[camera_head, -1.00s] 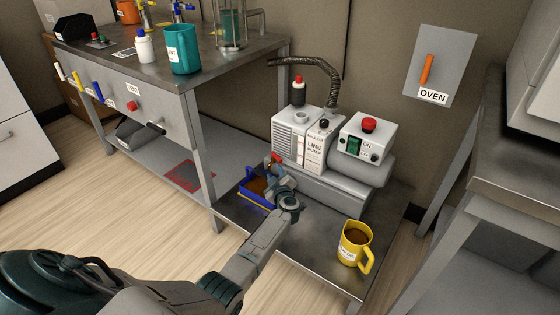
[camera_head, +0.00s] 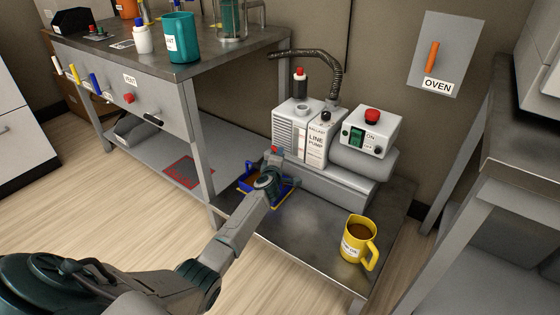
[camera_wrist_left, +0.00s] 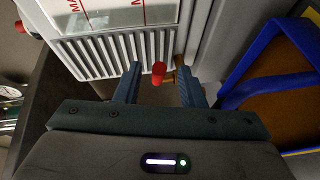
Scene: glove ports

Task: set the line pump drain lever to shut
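The line pump (camera_head: 316,145) is a grey-white box with a vented side, standing on the low metal table. A small red-tipped lever (camera_head: 275,149) shows at its lower left front. In the left wrist view this red tip (camera_wrist_left: 158,70) lies between my two fingertips, below the vented face, with a visible gap on either side. My left gripper (camera_wrist_left: 160,82) is open around it; in the head view the left gripper (camera_head: 272,163) is partly hidden by its own wrist. The lever's shaft and pivot are mostly hidden. My right gripper is in neither view.
A blue tray (camera_head: 247,181) with brown contents sits under my left wrist; it is close to the right finger in the wrist view (camera_wrist_left: 240,92). A yellow mug (camera_head: 355,250) stands at the table's front right. A switch box (camera_head: 368,134) with a red button sits right of the pump.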

